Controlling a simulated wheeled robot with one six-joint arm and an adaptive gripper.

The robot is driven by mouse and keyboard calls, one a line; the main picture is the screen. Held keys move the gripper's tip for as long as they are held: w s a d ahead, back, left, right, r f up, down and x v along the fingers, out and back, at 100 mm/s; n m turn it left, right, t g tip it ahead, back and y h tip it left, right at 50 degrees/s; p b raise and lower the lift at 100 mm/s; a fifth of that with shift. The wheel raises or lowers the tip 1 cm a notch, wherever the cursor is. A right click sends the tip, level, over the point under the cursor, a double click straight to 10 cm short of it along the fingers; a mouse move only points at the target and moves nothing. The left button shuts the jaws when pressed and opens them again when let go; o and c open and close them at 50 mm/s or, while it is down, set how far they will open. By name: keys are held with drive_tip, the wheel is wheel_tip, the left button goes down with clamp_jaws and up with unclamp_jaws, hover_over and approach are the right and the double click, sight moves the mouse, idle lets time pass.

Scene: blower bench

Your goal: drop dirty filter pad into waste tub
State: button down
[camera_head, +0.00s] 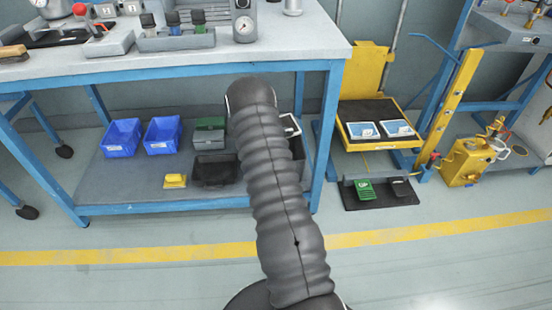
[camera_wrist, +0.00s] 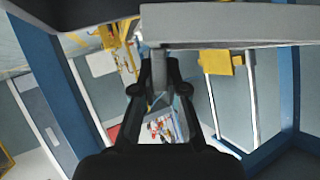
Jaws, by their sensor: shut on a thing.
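In the wrist view my gripper (camera_wrist: 160,68) is shut on a narrow grey piece (camera_wrist: 158,78) between its fingers. I cannot tell whether this piece is the dirty filter pad. In the head view my arm hides the gripper and whatever it holds. No tub is clearly marked as the waste tub. A dark open tub (camera_head: 215,168) sits on the lower shelf, left of my arm. Another dark container (camera_head: 297,148) with a pale handle is partly hidden behind my arm.
The workbench (camera_head: 280,40) has blue legs and a lower shelf. Two blue bins (camera_head: 122,138), a green-topped box (camera_head: 209,133) and a yellow block (camera_head: 175,181) stand on that shelf. A yellow stand (camera_head: 378,125) is at the right. The floor in front is clear.

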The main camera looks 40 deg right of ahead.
drive_tip(key=c, duration=1.1)
unclamp_jaws()
drive_tip(key=shift+c, duration=0.2)
drive_tip(key=shift+a, duration=0.1)
drive_tip(key=v, duration=1.2)
